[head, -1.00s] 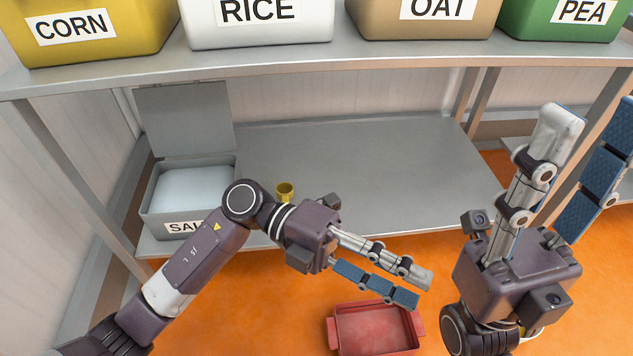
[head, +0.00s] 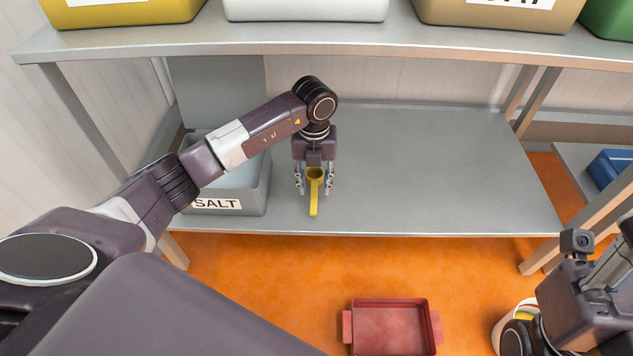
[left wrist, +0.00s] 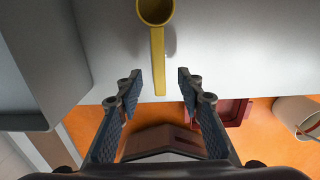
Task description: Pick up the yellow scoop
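The yellow scoop (head: 314,197) lies on the grey lower shelf, right of the salt bin, its handle pointing to the shelf's front edge. In the left wrist view the scoop (left wrist: 158,62) has its cup at the top and its handle running down toward the gap between the fingers. My left gripper (head: 314,186) is over the scoop with a finger on each side. In its wrist view the left gripper (left wrist: 160,82) is open, with clear gaps beside the handle. My right gripper (head: 608,268) is at the right edge, its fingers partly cut off.
The grey salt bin (head: 256,192) stands close on the left of my left gripper. The upper shelf (head: 300,38) with several bins runs above. The lower shelf (head: 430,170) is clear to the right. A red tray (head: 392,325) sits lower, in front of the shelf.

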